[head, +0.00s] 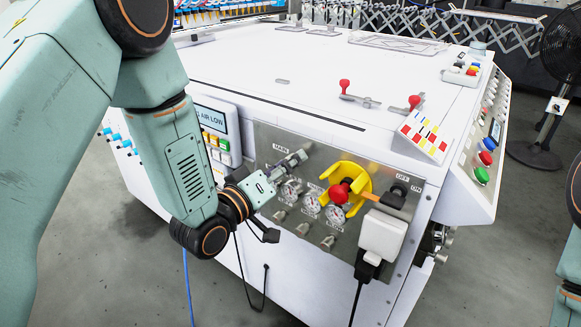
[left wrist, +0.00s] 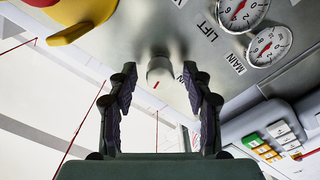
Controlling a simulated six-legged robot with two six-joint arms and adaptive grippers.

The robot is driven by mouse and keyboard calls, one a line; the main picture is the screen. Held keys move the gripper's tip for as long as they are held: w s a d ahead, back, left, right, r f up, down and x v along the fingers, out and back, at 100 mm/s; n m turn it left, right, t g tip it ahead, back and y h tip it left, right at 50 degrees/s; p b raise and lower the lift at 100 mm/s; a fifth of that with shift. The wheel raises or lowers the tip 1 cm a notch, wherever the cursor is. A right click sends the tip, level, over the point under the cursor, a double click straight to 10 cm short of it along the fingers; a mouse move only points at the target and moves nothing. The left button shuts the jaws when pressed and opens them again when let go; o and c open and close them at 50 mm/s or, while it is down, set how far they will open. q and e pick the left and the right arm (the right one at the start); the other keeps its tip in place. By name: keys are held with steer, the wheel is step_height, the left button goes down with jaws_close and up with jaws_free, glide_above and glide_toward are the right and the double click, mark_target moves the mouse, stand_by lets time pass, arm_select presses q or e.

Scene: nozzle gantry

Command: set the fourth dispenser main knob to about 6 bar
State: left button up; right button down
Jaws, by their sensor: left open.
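A small round metal knob (left wrist: 160,72) with a red mark on its face shows in the left wrist view, on the grey control panel (head: 267,142). My left gripper (head: 291,161) is open at the upper part of that panel. In the left wrist view its fingers stand on either side of the knob, with a gap at both sides. I cannot tell whether the fingertips reach around it. A gauge labelled MAIN (left wrist: 270,46) and another gauge near the LIFT label (left wrist: 243,10) are close by. Their exact readings are too small to tell. My right gripper is out of view.
A red knob (head: 339,193) in a yellow surround (head: 359,174) sits right of my left gripper. A black switch (head: 405,190) and a white plug box (head: 382,235) with a hanging cable are further right. A keypad (head: 218,146) is on the left.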

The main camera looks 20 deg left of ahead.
arm_select(q)
steer(key=shift+w+d, duration=0.2)
steer(key=shift+w, duration=0.35)
jaws_close()
